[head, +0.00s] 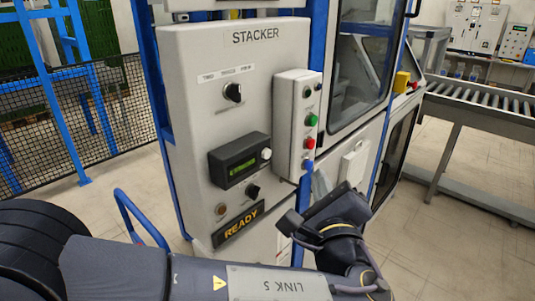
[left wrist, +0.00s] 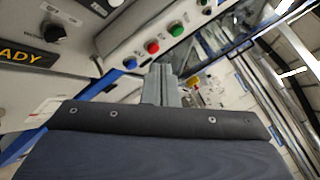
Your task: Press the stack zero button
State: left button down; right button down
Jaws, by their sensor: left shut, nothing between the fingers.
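A grey button box (head: 290,125) sits on the stacker panel (head: 200,60). Down its face run a small dark control at the top, a green button (head: 311,120), a red button (head: 309,143) and a blue button (head: 308,165). No label beside them is readable, so I cannot tell which is stack zero. My left gripper (head: 321,183) is just below and right of the box, fingers shut and empty. In the left wrist view, the shut fingers (left wrist: 162,85) point toward the blue (left wrist: 130,63) and red (left wrist: 152,47) buttons; contact cannot be told. My right gripper is out of view.
The panel also has a selector knob (head: 233,92), a display unit (head: 240,160), a lower knob (head: 253,191) and a READY sign (head: 238,223). A roller conveyor (head: 480,105) stands at the right. A mesh fence (head: 75,115) is at the left.

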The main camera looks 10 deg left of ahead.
aim_at(267, 154)
pick_arm(q)
jog(key=shift+w+a, duration=0.1)
jog(key=w+a, duration=0.5)
jog(key=a, duration=0.2)
dwell(0.4)
jog(key=shift+w+a, duration=0.1)
dwell(1.8)
jog(key=shift+w+a+b, duration=0.2)
jog(key=shift+a+b, duration=0.05)
jog(key=shift+b, duration=0.25)
